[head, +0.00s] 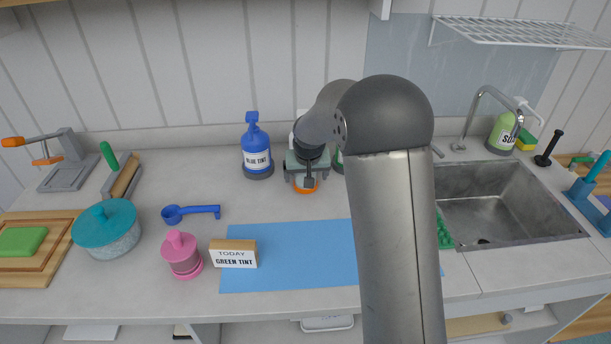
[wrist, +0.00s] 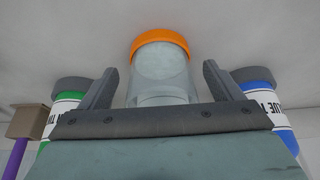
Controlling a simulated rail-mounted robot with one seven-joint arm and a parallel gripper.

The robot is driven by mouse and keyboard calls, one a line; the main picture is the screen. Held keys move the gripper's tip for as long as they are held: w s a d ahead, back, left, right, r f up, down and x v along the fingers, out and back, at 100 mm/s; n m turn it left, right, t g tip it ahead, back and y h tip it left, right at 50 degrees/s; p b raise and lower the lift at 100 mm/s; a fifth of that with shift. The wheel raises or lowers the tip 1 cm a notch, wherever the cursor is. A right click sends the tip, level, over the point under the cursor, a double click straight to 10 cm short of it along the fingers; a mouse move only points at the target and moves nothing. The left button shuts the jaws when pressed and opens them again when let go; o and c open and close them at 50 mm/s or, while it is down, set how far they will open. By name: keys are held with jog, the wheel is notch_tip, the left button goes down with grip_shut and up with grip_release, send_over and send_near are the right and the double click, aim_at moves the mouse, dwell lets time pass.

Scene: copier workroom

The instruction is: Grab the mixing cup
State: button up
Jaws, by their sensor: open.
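A clear cup with an orange ring (wrist: 160,72), which looks like the mixing cup, appears between my fingers in the wrist view. In the head view its orange ring (head: 305,188) shows low on the counter, below my gripper (head: 307,165). My gripper (wrist: 160,82) is open, with one dark finger on each side of the cup and visible gaps between. The cup's upper part is hidden by my gripper in the head view. Whether the cup is fully between the fingers in depth, I cannot tell.
The blue tint bottle (head: 257,150) stands left of the cup. A green-labelled bottle (wrist: 68,100) stands on the other side, mostly hidden by my arm in the head view. A blue mat (head: 285,265), a sign (head: 233,255) and a pink jar (head: 182,257) lie nearer the front.

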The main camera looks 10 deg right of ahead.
jog(key=shift+w, duration=0.6)
jog(key=shift+w+f, duration=0.1)
jog(key=shift+f, duration=0.45)
jog(key=c, duration=1.2)
